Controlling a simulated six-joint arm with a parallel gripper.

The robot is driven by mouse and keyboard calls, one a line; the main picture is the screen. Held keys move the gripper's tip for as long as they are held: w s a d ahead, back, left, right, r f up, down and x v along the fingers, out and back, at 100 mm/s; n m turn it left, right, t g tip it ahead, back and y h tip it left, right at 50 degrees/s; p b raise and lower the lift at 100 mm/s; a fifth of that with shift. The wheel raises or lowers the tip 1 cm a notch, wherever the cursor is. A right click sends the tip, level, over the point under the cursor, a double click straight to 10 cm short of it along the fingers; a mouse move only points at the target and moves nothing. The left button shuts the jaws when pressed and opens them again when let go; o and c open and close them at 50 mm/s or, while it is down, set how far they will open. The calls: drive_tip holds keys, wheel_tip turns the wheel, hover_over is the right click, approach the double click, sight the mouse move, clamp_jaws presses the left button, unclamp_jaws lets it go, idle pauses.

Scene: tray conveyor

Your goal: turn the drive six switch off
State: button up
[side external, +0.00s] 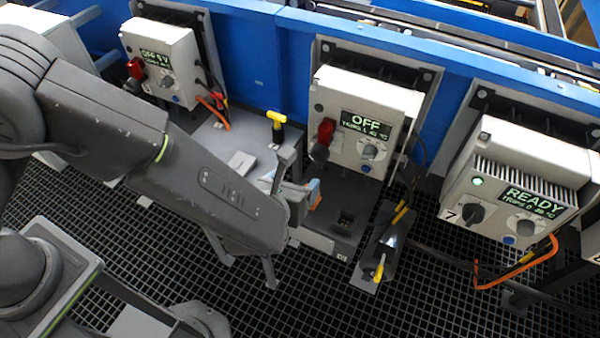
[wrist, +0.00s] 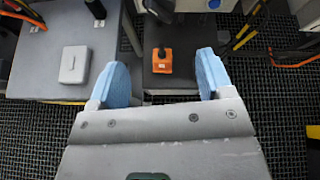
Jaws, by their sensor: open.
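The middle drive box (side external: 395,100) shows OFF on its screen; its number is not readable, but the box to its right bears a 7. A red switch handle (side external: 325,131) is on its left front, with a dark round part below it. A grey knob (side external: 370,151) sits under the screen. My gripper (side external: 308,195) is in front of and below this box, apart from the red handle. In the wrist view my gripper (wrist: 162,80) is open, its blue fingers apart with nothing held. An orange block with a black top (wrist: 162,62) shows beyond and between them, on a dark surface.
The right drive box (side external: 520,185) reads READY, with a green light and black switch (side external: 474,214). The left drive box (side external: 160,60) has a red switch. A yellow-topped item (side external: 277,120) and a grey box (wrist: 73,65) stand on the left shelf. Cables hang around the boxes.

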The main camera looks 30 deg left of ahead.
sight(315, 162)
drive_tip(key=s+d+f+n+g+h, duration=0.2)
drive_tip(key=s+d+f+n+g, duration=0.1)
drive_tip(key=s+f+n+g, duration=0.9)
drive_tip(key=s+d+f+n+t+h, duration=0.1)
drive_tip(key=s+d+f+n+h, duration=0.15)
drive_tip(key=s+d, duration=0.25)
drive_tip(key=w+d+r+n+t+h, duration=0.4)
drive_tip(key=w+n+t, duration=0.35)
drive_tip(key=n, duration=0.25)
drive_tip(key=w+a+r+n+t+y, duration=0.5)
drive_tip(key=w+a+n+t+y, duration=0.4)
drive_tip(key=a, duration=0.3)
drive_tip(key=shift+n+h, duration=0.35)
drive_tip(key=shift+h, duration=0.1)
drive_tip(key=w, duration=1.3)
drive_tip(key=shift+w+a+r, duration=0.15)
drive_tip(key=shift+w+r, duration=0.05)
drive_tip(key=shift+w, duration=0.2)
